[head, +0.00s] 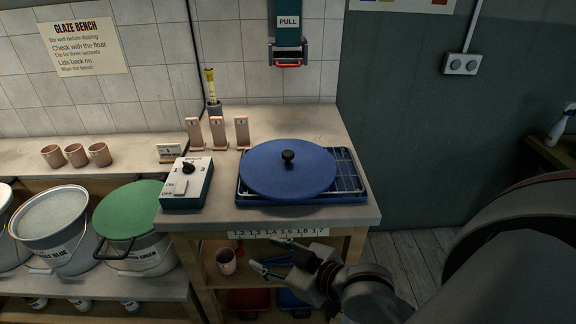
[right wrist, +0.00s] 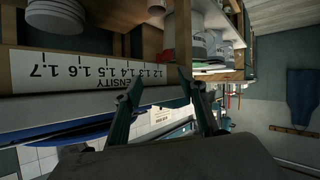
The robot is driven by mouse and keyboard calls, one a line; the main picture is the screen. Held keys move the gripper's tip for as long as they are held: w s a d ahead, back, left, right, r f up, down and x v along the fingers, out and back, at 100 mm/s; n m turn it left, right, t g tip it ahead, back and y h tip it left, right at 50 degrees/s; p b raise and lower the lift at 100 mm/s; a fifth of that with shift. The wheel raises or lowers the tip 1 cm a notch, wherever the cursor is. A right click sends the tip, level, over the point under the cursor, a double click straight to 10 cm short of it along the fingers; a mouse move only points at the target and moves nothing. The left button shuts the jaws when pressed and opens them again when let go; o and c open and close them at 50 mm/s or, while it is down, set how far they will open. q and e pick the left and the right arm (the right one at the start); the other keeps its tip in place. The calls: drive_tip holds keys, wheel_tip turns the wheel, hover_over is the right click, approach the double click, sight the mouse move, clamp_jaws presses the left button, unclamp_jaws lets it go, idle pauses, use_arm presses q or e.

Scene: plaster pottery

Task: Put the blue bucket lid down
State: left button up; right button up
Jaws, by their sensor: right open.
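The blue bucket lid (head: 290,172) is a round disc with a black knob (head: 288,156) on top. It lies flat on the blue wire rack tray (head: 347,168) on the bench, and covers most of it. A blue edge (right wrist: 60,132) shows at the lower left in the right wrist view; I cannot tell whether it is lid or tray. My right gripper (head: 263,255) is open and empty, in front of the bench's front edge and apart from the lid. Its two fingers (right wrist: 160,80) stand apart in the right wrist view. My left gripper is out of view.
A control box (head: 186,185) stands left of the tray, with several pinkish test tiles (head: 218,131) behind it. A bucket with a green lid (head: 130,208) and an open bucket (head: 52,220) stand at left. A density scale (head: 280,233) runs along the bench front.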

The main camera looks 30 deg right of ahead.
drive_tip(key=w+a+r+m+t+y, duration=0.15)
drive_tip(key=r+m+t, duration=0.25)
drive_tip(key=r, duration=0.7)
drive_tip(key=w+a+r+m+t+y, duration=0.1)
drive_tip(key=w+r+m+t+y, duration=0.2)
drive_tip(key=r, duration=0.8)
drive_tip(key=s+d+r+m+t+h, duration=0.2)
drive_tip(key=d+r+m+t+h, duration=0.4)
drive_tip(key=d+r+m+h, duration=0.75)
drive_tip(key=w+d+f+m+g+h, duration=0.2)
drive_tip(key=d+f+m+g+h, duration=0.6)
drive_tip(key=m, duration=1.1)
drive_tip(key=m+g+y, duration=0.4)
drive_tip(key=m+y, duration=0.2)
drive_tip(key=y, duration=0.3)
approach(290, 156)
drive_tip(key=w+d, duration=0.1)
drive_tip(key=w+d+f, duration=0.1)
drive_tip(key=w, duration=0.1)
drive_tip(key=shift+d+n, duration=0.15)
drive_tip(key=shift+n, duration=0.1)
drive_tip(key=shift+w+f, duration=0.2)
drive_tip(key=shift+w, duration=0.05)
drive_tip(key=shift+w+f, duration=0.15)
drive_tip(key=shift+w, duration=0.2)
drive_tip(key=x, duration=0.6)
drive_tip(key=shift+w+a, duration=0.3)
drive_tip(key=shift+w, duration=0.15)
